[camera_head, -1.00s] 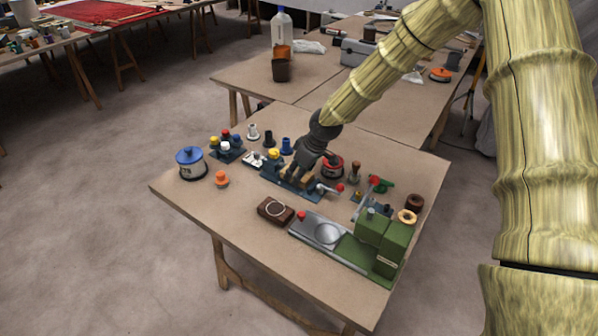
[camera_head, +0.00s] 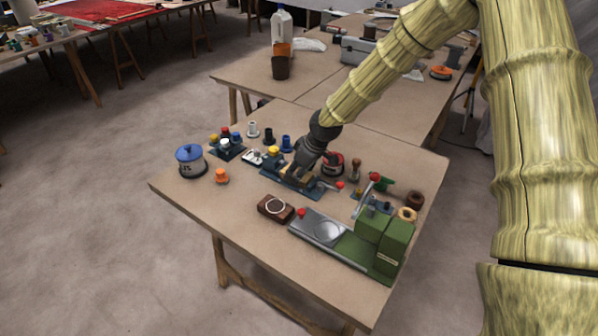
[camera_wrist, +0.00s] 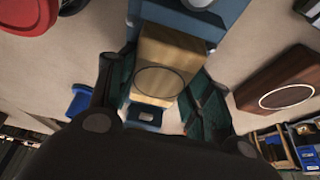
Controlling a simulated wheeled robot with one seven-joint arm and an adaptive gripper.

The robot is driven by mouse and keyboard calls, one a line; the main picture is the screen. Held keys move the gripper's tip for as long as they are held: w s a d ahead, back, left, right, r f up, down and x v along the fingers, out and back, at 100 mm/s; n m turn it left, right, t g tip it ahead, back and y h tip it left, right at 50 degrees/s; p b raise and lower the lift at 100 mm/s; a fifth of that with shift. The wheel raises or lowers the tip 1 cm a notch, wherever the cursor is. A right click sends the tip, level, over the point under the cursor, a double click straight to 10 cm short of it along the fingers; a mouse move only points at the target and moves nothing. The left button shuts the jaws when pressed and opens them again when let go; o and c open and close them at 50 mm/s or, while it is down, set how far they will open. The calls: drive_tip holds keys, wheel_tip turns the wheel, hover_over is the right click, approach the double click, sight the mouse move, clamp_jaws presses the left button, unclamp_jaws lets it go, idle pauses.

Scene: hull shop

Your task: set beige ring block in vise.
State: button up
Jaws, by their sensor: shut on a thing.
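The beige ring block (camera_wrist: 165,50), with a thin dark ring on its face, is between the fingers of my gripper (camera_wrist: 160,95) in the wrist view. My gripper is shut on it, with green pads at its sides. The blue vise (camera_wrist: 172,18) shows beyond the block, and another blue part shows at its near end. In the head view my gripper (camera_head: 297,176) is down at the vise (camera_head: 309,192), and the fingers hide much of the block. I cannot tell whether the block rests fully on the vise bed.
A brown block with a white ring (camera_head: 275,208) lies in front of the vise. A green machine (camera_head: 384,243) with a grey plate stands at the front right. A blue-lidded pot (camera_head: 190,161) and an orange knob (camera_head: 222,176) are at left. A red round object (camera_head: 333,164) sits close behind my gripper.

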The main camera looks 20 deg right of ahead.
drive_tip(key=o, duration=0.8)
drive_tip(key=shift+r, duration=0.1)
drive_tip(key=shift+p+v, duration=4.15)
drive_tip(key=shift+v, duration=1.25)
